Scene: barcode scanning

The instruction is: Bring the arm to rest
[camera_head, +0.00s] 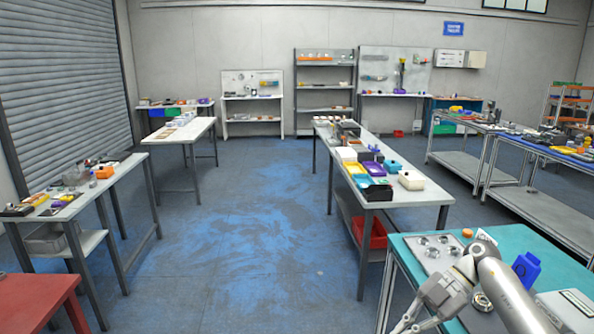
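My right arm comes in from the bottom right, over the teal-topped table (405,250). Its elbow-like bend is near the table's middle, and its grey and white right gripper (415,322) hangs down to the left, at the table's left edge. The fingers run to the bottom edge of the picture, so their tips and opening are unclear. I see nothing held in it. My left gripper is not in view.
A grey plate with round metal cups (432,243), a blue container (526,268) and a pale box (570,308) are on the teal table. A red table (40,296) stands at the lower left. Blue floor (250,250) is open between the workbenches.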

